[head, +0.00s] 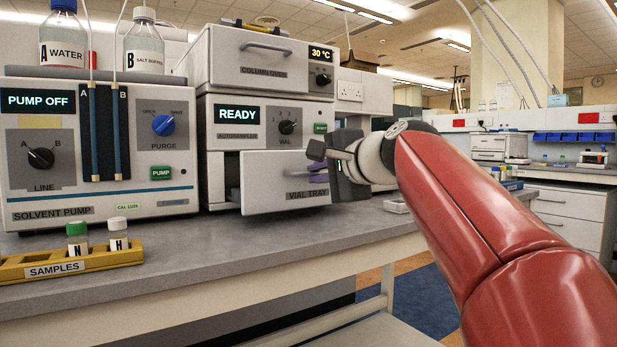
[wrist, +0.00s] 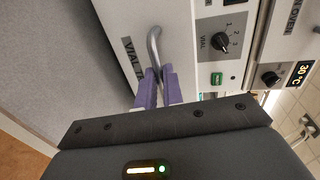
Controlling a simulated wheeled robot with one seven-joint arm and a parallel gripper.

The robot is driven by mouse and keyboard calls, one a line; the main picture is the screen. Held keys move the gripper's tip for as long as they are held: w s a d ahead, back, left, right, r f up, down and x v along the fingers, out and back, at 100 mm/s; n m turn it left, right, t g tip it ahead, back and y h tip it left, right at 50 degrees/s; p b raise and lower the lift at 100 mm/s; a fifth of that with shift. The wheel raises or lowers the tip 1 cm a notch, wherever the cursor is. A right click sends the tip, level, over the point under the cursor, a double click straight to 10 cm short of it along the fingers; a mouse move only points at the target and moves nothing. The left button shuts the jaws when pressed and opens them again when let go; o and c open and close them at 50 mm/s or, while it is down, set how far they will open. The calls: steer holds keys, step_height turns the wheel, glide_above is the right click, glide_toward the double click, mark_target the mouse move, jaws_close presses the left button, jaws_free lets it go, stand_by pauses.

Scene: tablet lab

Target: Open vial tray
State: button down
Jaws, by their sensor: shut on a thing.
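The vial tray (head: 265,185) is a white drawer low in the autosampler (head: 219,140), with a "VIAL TRAY" label. In the head view its front stands out from the housing, so it is partly open. A little purple shows in the gap behind its left edge; I cannot tell what it is. My gripper (head: 312,172) is at the right part of the drawer front. In the wrist view, the purple fingers of my gripper (wrist: 160,85) are shut on the curved grey handle (wrist: 153,45). The far end of the handle shows beyond the fingertips.
The solvent pump (head: 95,150) stands left of the autosampler, and the column oven (head: 265,60) sits on top. A yellow sample rack (head: 70,264) with two vials is at the bench's front left. The bench (head: 240,245) is clear in front of the drawer.

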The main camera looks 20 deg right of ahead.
steer(key=c, duration=1.5)
jaws_free()
steer(key=shift+c, duration=0.2)
steer(key=v, duration=0.7)
steer(key=shift+s, duration=0.35)
steer(key=shift+d, duration=0.15)
